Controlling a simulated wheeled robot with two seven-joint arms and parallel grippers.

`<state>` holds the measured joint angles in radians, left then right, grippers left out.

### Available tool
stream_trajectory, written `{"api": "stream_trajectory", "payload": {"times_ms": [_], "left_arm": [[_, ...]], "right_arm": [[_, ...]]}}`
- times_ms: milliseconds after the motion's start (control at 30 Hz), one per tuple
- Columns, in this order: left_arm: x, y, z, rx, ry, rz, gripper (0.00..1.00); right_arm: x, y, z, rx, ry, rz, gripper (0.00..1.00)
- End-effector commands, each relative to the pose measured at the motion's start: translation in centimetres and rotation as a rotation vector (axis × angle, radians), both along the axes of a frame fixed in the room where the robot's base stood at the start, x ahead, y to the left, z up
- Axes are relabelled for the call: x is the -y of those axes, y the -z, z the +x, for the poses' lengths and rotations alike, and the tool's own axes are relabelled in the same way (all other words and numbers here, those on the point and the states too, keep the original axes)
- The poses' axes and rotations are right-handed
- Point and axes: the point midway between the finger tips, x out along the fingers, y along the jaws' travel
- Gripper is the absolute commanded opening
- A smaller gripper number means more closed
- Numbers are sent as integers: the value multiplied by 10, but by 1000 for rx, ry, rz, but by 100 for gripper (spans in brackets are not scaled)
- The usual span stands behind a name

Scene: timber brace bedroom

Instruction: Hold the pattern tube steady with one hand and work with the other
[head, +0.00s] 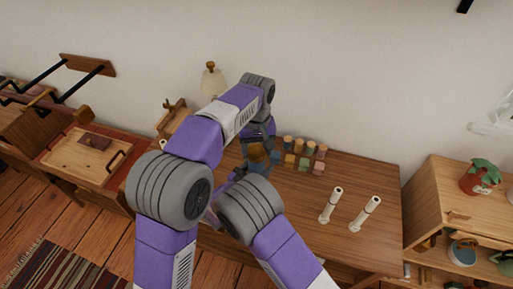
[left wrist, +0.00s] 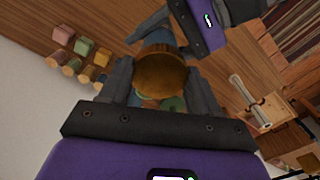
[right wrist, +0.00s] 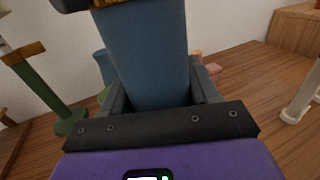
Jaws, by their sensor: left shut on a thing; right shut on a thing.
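The pattern tube is blue with a golden-brown round end, and in the head view it (head: 257,154) is mostly hidden behind my arms. My left gripper (head: 260,146) comes down over it from above. In the left wrist view the golden-brown end (left wrist: 160,72) sits between the left fingers, which are shut on it. In the right wrist view the blue body (right wrist: 148,55) stands between the fingers of my right gripper (right wrist: 157,92), shut on it lower down. The tube's lower end is hidden.
Several coloured blocks (head: 304,163) stand behind the tube on the wooden table (head: 372,180). A green post (right wrist: 45,95) with a golden band stands left in the right wrist view. A shelf (head: 450,195) with a potted plant is at far right.

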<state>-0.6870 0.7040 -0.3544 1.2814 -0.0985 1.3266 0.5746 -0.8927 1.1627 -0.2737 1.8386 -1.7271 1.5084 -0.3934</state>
Motion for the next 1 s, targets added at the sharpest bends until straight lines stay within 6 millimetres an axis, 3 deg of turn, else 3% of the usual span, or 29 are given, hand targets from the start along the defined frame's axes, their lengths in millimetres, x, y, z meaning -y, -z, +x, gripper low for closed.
{"api": "stream_trajectory", "payload": {"times_ms": [633,1000], "left_arm": [[0,-1,0,1,5,-1,25],[0,-13,0,0,6,-1,25]], "right_arm": [[0,0,0,-1,0,1,0],[0,0,0,-1,0,1,0]]}}
